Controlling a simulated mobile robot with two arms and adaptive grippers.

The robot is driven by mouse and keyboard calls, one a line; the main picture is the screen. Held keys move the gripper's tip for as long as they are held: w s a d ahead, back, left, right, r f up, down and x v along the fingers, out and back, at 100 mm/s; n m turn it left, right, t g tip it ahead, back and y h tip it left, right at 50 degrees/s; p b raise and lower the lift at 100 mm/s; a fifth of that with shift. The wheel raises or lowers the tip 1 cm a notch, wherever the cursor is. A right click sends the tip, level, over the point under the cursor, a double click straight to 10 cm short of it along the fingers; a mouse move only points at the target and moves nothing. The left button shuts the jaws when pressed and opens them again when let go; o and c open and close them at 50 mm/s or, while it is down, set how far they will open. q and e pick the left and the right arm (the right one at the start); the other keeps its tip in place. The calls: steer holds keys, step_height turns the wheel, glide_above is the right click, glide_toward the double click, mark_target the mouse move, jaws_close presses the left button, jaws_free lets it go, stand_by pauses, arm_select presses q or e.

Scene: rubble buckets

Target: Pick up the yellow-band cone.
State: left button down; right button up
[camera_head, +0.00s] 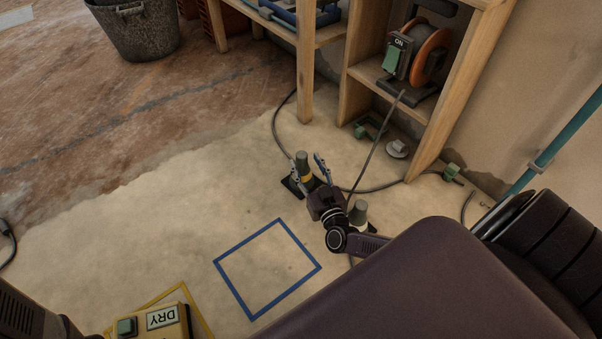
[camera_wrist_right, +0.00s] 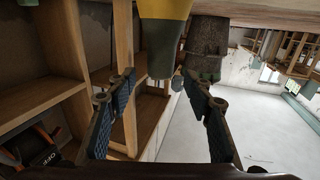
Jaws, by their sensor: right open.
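The yellow-band cone (camera_head: 302,161) stands upright on the pale floor in the head view, grey-green with a yellow band low down and a dark base. My right gripper (camera_head: 310,167) is open at the cone, its fingers showing to either side of it. In the right wrist view the cone's grey tip and yellow band (camera_wrist_right: 164,38) come in from the top, beyond and between the open fingers (camera_wrist_right: 157,88). I see no contact. A second cone (camera_head: 358,211) with a pale band stands close to my right wrist, partly hidden by it. My left gripper is not in view.
A wooden shelf (camera_head: 353,75) with an orange cable reel (camera_head: 430,55) stands behind. A cable (camera_head: 380,187) runs along the floor near the cone. A blue outlined square (camera_head: 252,316) and a yellow DRY box (camera_head: 150,325) lie nearer. A metal bucket (camera_head: 138,30) stands far left.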

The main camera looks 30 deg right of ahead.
mark_target(304, 159)
steer(key=b+x, duration=0.2)
steer(key=x, duration=0.1)
steer(key=shift+w+d+f, duration=0.1)
steer(key=shift+w+f, duration=0.1)
steer(key=shift+w, duration=0.05)
steer(key=shift+w+r+b, duration=0.15)
steer(key=shift+w+b, duration=0.2)
steer(key=shift+w, duration=0.05)
jaws_close()
steer(key=shift+r, duration=0.1)
